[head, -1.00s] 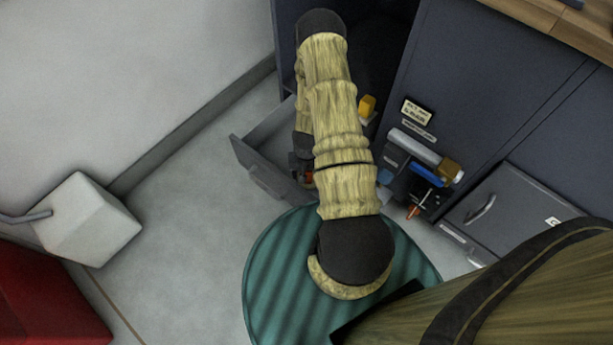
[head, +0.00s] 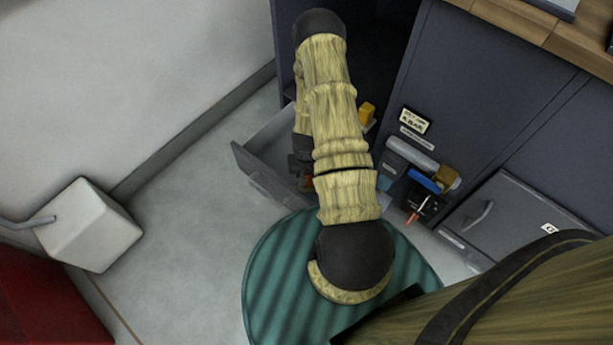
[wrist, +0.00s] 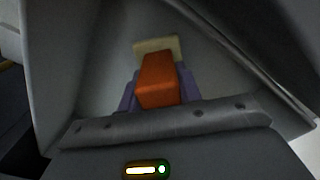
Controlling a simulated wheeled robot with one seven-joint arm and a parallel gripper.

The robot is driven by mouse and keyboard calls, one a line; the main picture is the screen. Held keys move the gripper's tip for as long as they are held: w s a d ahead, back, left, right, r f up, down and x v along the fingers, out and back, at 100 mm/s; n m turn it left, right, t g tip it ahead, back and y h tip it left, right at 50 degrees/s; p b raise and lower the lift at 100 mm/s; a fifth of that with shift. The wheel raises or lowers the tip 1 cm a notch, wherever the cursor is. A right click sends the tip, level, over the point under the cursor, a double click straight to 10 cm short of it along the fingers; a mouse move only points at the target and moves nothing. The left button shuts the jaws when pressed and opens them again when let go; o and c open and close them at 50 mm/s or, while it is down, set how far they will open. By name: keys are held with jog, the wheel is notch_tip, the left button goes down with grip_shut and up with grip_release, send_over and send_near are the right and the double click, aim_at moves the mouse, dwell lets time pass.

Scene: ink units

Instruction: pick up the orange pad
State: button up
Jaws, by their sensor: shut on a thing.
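The orange pad (wrist: 158,80) is a block in the middle of the wrist view, between the two purplish fingers of my gripper (wrist: 158,92). The fingers are shut on its sides. In the head view a small bit of orange (head: 308,182) shows beside my dark gripper (head: 299,168), which is mostly hidden by my arm. The gripper is low, at the open grey drawer (head: 252,165). Grey walls surround the pad in the wrist view. Whether the pad touches the drawer floor I cannot tell.
A pale yellow piece (wrist: 156,46) lies just beyond the pad. A yellow block (head: 366,113) sits right of my arm. Tools hang on the dark cabinet (head: 480,85). A round teal striped surface (head: 275,270) lies below my arm. A white box (head: 90,225) stands left; floor between is clear.

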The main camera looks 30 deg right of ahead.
notch_tip(320, 180, up, 7)
jog(key=p, duration=0.3)
jog(key=shift+r, duration=0.2)
jog(key=o, duration=0.4)
jog(key=shift+c, duration=1)
jog(key=w+a+r+n+p, duration=0.1)
jog(key=w+a+r, duration=0.2)
jog(key=r, duration=0.4)
jog(key=w+a+r+n+p, duration=0.2)
jog(key=w+a+r, duration=0.2)
jog(key=r, duration=0.4)
jog(key=w+a+r+n+p, duration=0.2)
jog(key=w+a+r, duration=0.1)
jog(key=r, duration=0.5)
jog(key=shift+w+a, duration=0.3)
jog(key=shift+a, duration=0.5)
jog(key=shift+a+f, duration=0.1)
